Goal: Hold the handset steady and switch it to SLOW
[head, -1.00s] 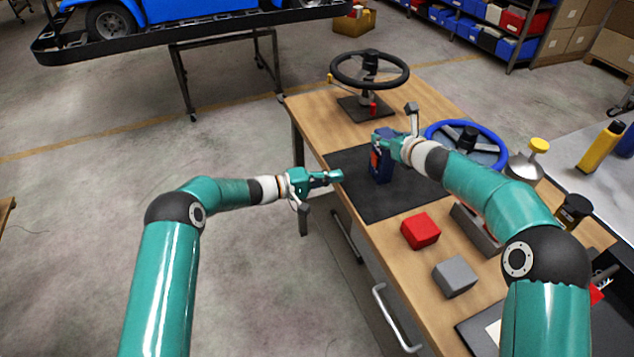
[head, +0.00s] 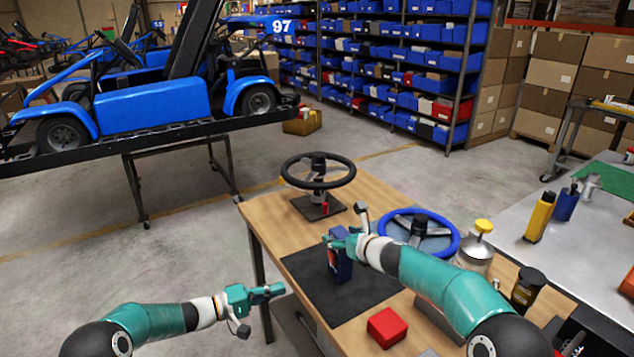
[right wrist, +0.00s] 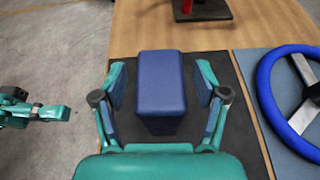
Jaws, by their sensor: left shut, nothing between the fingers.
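The blue handset (head: 343,268) stands upright on the black mat (head: 310,287), with a reddish patch on its left side. Its plain blue top (right wrist: 160,75) shows in the right wrist view. My right gripper (head: 340,238) is at the top of the handset. Its fingers are open on either side of it, with a narrow gap at each side. My left gripper (head: 270,291) is shut and empty, to the left of the handset and apart from it, by the table's left edge. The handset's switch and its setting cannot be made out.
A black steering wheel (head: 318,171) stands on a base behind the handset. A blue steering wheel (head: 445,248) lies to the right. A red block (head: 387,327) sits in front, and a metal container with a yellow top (head: 484,226) stands at right.

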